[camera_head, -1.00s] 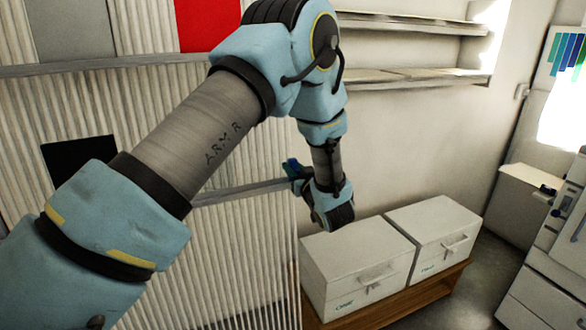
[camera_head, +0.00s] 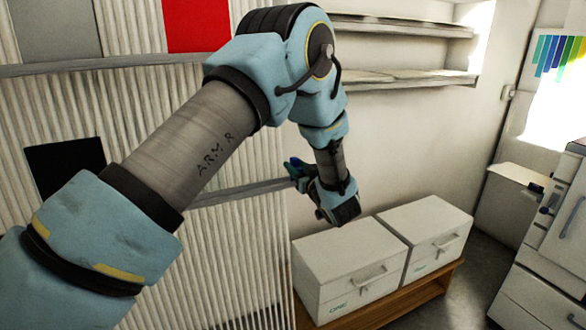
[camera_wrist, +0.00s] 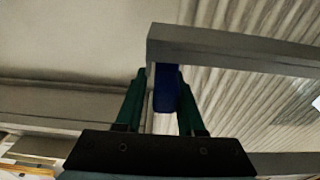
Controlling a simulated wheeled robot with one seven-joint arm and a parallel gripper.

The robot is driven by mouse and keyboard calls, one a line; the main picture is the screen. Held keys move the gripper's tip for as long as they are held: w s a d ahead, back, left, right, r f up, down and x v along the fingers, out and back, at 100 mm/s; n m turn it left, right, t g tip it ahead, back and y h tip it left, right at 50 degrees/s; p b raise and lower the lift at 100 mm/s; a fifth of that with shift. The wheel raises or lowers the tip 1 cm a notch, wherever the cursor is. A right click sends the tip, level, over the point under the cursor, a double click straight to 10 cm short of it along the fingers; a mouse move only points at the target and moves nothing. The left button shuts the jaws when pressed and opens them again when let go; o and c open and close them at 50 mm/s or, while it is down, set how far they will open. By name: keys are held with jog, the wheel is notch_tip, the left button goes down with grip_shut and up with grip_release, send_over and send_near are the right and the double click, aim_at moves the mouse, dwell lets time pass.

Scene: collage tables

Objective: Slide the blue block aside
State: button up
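The blue block (camera_wrist: 165,90) is upright in the wrist view, at the end of a grey rail (camera_wrist: 225,48) beside ribbed panelling. My gripper (camera_wrist: 160,78) has its two green fingers on either side of the block. The right finger is close against the block, and a narrow pale strip shows between the left finger and the block. In the head view my gripper (camera_head: 296,172) is at the right end of the rail.
Two white drawer boxes (camera_head: 350,262) (camera_head: 428,232) stand on a wooden bench (camera_head: 395,305) below and right of my gripper. Shelves (camera_head: 400,78) are on the wall behind. A white cabinet (camera_head: 540,250) stands at the right. Floor shows between bench and cabinet.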

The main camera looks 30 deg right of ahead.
jog(key=o, duration=0.4)
jog(key=shift+s, duration=0.1)
jog(key=s, duration=0.3)
jog(key=s+a+b, duration=0.1)
jog(key=s, duration=0.3)
jog(key=s+b, duration=0.1)
jog(key=s, duration=0.2)
jog(key=shift+s+a, duration=0.15)
jog(key=shift+s, duration=0.15)
jog(key=shift+s, duration=0.1)
